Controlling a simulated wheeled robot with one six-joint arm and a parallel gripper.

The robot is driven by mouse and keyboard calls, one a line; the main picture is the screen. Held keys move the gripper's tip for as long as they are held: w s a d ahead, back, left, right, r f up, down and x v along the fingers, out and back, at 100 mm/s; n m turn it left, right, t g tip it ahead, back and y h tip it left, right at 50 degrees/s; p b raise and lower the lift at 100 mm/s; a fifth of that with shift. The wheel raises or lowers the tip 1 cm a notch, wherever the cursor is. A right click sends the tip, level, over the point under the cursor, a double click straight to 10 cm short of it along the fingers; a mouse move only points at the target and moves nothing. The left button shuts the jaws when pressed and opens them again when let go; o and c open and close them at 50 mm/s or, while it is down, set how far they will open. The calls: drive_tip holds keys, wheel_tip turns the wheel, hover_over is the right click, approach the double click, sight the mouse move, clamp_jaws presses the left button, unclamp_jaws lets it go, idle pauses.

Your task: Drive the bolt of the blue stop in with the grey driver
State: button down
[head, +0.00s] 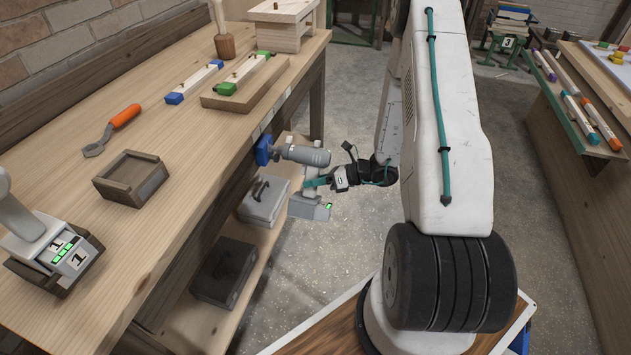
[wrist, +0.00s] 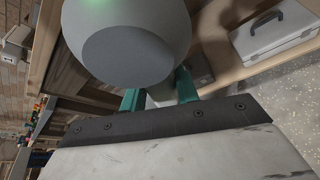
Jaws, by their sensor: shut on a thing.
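The grey driver (head: 304,154) is in my gripper (head: 318,182), whose green fingers are shut on its handle. It lies level beside the bench's front edge, nose to the left, with a small green light at its base. The blue stop (head: 263,150) sits on the bench's front edge. The driver's nose is right at the stop; I cannot tell if it touches. The bolt is hidden. In the wrist view, the driver's round grey body (wrist: 135,45) fills the top, with the green fingers (wrist: 160,92) below it.
The wooden bench (head: 190,215) holds a small wooden box (head: 130,178), an orange-handled wrench (head: 112,130), rails with blue and green ends (head: 195,82), a mallet (head: 222,40) and another grey tool (head: 45,240). Cases (head: 263,200) stand on its lower shelf. Another bench (head: 575,130) is at right.

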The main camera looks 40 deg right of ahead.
drive_tip(key=shift+d, duration=0.1)
drive_tip(key=s+d, duration=0.1)
drive_tip(key=d, duration=0.8)
drive_tip(key=shift+d, duration=0.35)
drive_tip(key=shift+s, duration=0.1)
idle(1.0)
